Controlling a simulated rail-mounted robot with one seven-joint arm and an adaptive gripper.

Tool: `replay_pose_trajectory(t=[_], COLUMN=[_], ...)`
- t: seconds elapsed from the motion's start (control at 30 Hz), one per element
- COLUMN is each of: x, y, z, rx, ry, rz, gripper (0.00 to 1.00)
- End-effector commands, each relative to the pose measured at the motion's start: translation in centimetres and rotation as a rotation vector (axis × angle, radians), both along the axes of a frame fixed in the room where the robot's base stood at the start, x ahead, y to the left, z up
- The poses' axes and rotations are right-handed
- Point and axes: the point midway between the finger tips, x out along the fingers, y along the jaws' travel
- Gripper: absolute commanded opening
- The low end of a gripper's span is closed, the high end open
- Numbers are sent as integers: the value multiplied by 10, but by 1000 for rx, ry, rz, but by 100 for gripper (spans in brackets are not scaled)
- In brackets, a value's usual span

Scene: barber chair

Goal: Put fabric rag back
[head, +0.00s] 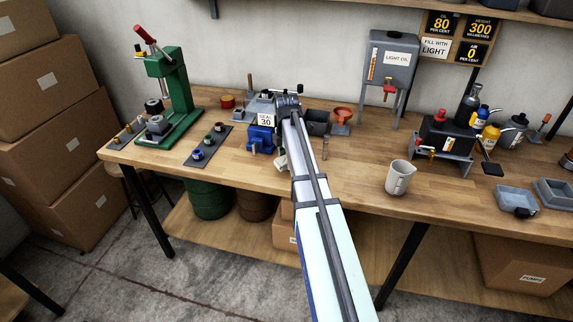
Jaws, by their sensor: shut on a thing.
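My arm reaches up from the bottom of the head view over the workbench (240,171), and its wrist is bent down near the blue vise. My gripper (281,148) hangs at the left side of the arm, mostly hidden by it, low over the bench. It is shut on a small pale piece that looks like the fabric rag (281,162), near the front edge. Most of the rag is hidden behind the arm. I cannot tell whether the rag touches the bench.
The blue vise (261,139) and a sign reading 30 (266,121) are close by. A green press (178,85) and a dark strip with rings (208,145) lie to the left.

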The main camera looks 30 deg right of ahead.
Motion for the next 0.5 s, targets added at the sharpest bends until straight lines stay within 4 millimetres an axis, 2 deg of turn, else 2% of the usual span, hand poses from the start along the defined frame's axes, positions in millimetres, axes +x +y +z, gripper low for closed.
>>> replay_pose_trajectory(t=[0.23, 0.5], x=[0, 0], y=[0, 0], z=[-27, -30], rx=[0, 0], ry=[1, 0], rz=[0, 0], gripper=[13, 13])
